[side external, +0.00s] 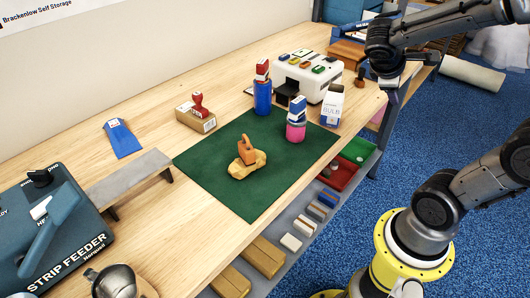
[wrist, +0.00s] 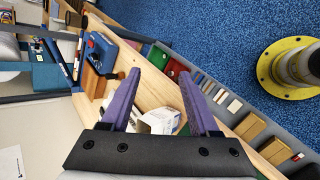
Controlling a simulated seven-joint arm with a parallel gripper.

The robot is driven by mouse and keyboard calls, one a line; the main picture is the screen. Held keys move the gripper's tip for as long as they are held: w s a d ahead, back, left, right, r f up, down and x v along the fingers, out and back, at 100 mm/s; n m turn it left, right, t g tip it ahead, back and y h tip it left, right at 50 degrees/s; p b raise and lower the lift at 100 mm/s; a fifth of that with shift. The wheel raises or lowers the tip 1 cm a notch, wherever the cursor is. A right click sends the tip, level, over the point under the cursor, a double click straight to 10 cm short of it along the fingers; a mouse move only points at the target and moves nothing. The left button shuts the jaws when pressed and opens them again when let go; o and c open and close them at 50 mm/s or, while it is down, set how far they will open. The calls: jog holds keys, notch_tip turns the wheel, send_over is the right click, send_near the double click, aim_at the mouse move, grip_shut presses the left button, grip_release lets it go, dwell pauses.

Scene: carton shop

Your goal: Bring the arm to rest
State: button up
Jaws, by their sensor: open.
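My gripper (wrist: 160,75) is open in the wrist view. Its two purple fingers stand well apart with nothing held between them. A white carton (wrist: 158,121) shows beyond and between the fingers, apart from them as far as I can tell. In the side external view my arm reaches in from the right, and its wrist end hangs above the far right end of the workbench (side external: 150,85). The fingers are hard to make out there.
A green mat (side external: 205,160) holds an orange-handled object on a tan block (side external: 247,164). Blue and pink bottles (side external: 262,95) (side external: 296,130), a white BULB carton (side external: 332,106) and a white machine (side external: 318,85) stand near it. A strip feeder (side external: 70,260) is front left. Blue carpet lies right.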

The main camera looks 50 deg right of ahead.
jog(key=s+a+m+t+y, duration=0.1)
jog(key=a+m+t+y, duration=0.1)
jog(key=a, duration=0.8)
jog(key=s+a+m+t+y, duration=0.1)
jog(key=s+a+t+y, duration=0.1)
jog(key=a+t+y, duration=0.2)
jog(key=a+y, duration=0.3)
jog(key=a, duration=0.3)
jog(key=shift+s+a+r+m, duration=0.15)
jog(key=shift+a+r+m, duration=0.1)
jog(key=shift+m, duration=0.15)
